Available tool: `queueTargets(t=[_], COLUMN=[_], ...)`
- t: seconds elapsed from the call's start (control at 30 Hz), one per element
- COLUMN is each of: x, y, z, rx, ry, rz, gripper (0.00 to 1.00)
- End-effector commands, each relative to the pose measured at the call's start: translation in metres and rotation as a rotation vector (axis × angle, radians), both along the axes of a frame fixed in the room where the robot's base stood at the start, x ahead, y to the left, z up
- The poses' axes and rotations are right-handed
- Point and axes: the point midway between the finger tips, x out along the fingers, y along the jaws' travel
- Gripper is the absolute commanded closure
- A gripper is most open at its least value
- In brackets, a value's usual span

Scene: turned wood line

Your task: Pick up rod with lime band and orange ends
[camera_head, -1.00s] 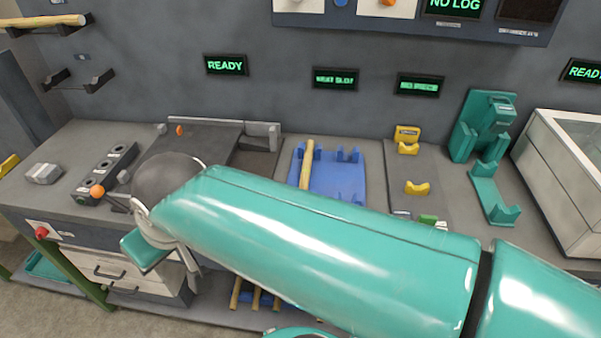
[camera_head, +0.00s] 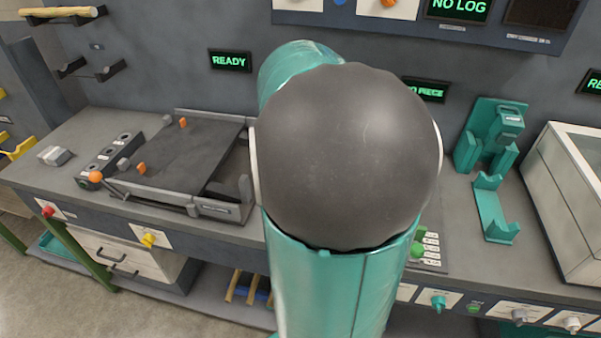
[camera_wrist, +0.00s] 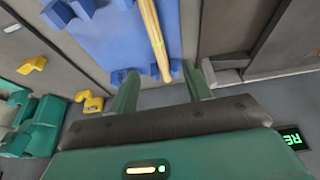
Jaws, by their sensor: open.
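A pale wooden rod (camera_wrist: 153,35) lies across a blue rack (camera_wrist: 110,40) in the wrist view. A faint yellow-green mark shows near its lower end; I cannot make out orange ends. My gripper (camera_wrist: 159,70) is open and empty, with one green finger on each side of the rod's line, near its lower end. I cannot tell how far above the rod the fingers are. In the head view my arm hides the rod, the rack and the gripper.
Another rod (camera_head: 60,12) rests on wall brackets at the upper left. Several rods (camera_head: 232,286) lie on the lower shelf. A dark-topped fixture (camera_head: 178,155) stands left of my arm, a teal stand (camera_head: 490,140) and a glass-topped case (camera_head: 570,185) to the right. Yellow holders (camera_wrist: 90,103) sit beside the rack.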

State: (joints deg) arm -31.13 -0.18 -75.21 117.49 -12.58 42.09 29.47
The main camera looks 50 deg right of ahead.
Motion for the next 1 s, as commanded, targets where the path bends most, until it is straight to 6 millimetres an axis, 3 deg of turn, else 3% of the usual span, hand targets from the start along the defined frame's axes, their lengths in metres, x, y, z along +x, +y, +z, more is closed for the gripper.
queueTargets(t=[0.73, 1.0], x=[0.008, 0.009], y=[-0.028, -0.033], z=[-0.067, -0.081], rx=[0.002, 0.003], ry=[0.003, 0.002], rz=[-0.003, -0.001], gripper=[0.51, 0.51])
